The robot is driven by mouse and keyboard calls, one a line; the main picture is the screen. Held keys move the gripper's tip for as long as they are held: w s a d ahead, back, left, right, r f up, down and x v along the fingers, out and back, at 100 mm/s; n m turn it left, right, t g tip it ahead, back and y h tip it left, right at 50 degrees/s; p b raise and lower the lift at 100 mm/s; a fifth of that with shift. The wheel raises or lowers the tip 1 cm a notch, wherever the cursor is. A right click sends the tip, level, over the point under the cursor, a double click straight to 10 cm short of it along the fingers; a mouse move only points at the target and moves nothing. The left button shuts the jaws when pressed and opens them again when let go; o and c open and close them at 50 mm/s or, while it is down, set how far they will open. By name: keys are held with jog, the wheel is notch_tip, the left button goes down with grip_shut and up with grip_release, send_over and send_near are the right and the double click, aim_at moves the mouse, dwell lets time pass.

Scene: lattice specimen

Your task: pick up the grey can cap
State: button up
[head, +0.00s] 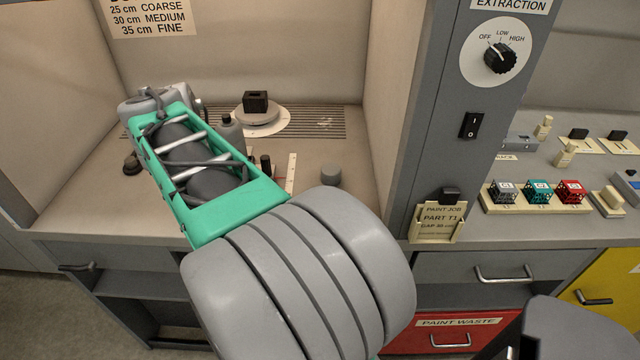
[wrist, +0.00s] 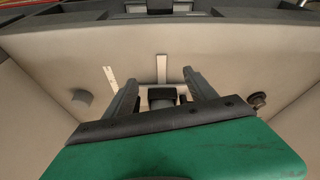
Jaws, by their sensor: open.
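A short plain grey cylinder, which looks like the grey can cap (head: 331,174), stands on the booth floor near its front right. In the wrist view the cap (wrist: 81,98) is at the left, outside the fingers and apart from them. My gripper (wrist: 160,77) is open, its two dark fingers spread. A dark-topped object (wrist: 162,94) shows between the fingers; I cannot tell how far below them it is. Nothing is visibly held.
A white strip (head: 291,172) lies left of the cap. A turntable (head: 262,122) with a black block is at the back. The booth's right wall (head: 390,100) rises right of the cap.

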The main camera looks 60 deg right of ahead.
aim_at(328, 170)
jog(key=shift+o, duration=0.7)
jog(key=s+d+f+m+b, duration=0.1)
jog(key=s+d+m, duration=0.1)
jog(key=d, duration=0.3)
jog(key=s+d+f+m+g, duration=0.1)
jog(key=d+m, duration=0.2)
jog(key=d, duration=0.3)
jog(key=shift+s+d+g+h+b, duration=0.3)
jog(key=shift+s+h+b, duration=0.05)
jog(key=shift+h+b, duration=0.05)
jog(key=shift+o, duration=0.4)
jog(key=s+d+m+g+b, duration=0.2)
jog(key=s+d+m, duration=0.5)
jog(key=s+d, duration=0.2)
jog(key=d+f, duration=0.1)
jog(key=d, duration=0.1)
jog(key=shift+s+d, duration=0.3)
jog(key=shift+d, duration=0.05)
jog(key=x, duration=0.3)
jog(key=b+x, duration=0.1)
jog(key=x, duration=0.2)
jog(key=shift+w+a+f, duration=0.15)
jog(key=shift+w+a, duration=0.05)
jog(key=shift+d+f, duration=0.25)
jog(key=shift+f, duration=0.2)
jog(key=c, duration=1.4)
